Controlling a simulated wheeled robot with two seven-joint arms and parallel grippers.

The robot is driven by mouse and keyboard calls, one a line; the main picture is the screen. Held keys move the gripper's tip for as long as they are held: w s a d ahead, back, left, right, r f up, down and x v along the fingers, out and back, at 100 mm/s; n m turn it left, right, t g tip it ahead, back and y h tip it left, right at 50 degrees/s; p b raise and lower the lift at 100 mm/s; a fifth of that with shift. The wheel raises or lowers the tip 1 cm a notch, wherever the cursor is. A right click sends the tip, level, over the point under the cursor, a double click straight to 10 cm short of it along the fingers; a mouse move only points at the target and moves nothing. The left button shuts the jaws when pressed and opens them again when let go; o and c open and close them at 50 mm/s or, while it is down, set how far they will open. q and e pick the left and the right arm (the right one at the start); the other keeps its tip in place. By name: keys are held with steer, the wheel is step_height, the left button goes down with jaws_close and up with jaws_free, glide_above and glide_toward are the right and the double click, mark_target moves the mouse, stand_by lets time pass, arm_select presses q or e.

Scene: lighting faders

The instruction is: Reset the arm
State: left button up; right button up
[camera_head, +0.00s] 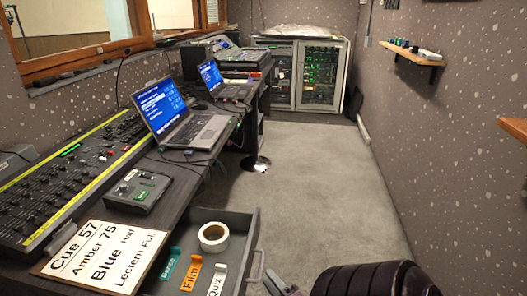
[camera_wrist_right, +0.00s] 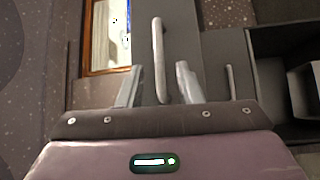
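My right gripper (camera_head: 281,286) shows at the bottom edge of the head view, just right of the open drawer (camera_head: 250,236) and its handle (camera_head: 257,266). In the right wrist view my right gripper (camera_wrist_right: 158,72) is open, its two pale fingers apart. A pale bar handle (camera_wrist_right: 158,60) shows between the fingers in that picture; I cannot tell whether they touch it. A second bar handle (camera_wrist_right: 229,81) is to the right of the fingers. My right arm (camera_head: 375,280) is dark and bulky at the bottom. My left gripper is not in view.
The drawer holds a tape roll (camera_head: 213,237) and labels such as the orange Film tag (camera_head: 191,276). A cue card (camera_head: 105,255), small control box (camera_head: 138,191), fader console (camera_head: 62,185) and laptops (camera_head: 185,118) are on the desk. The carpet (camera_head: 310,190) is clear.

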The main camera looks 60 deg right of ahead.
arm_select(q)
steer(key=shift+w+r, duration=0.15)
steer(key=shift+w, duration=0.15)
arm_select(e)
steer(key=shift+v, duration=1.15)
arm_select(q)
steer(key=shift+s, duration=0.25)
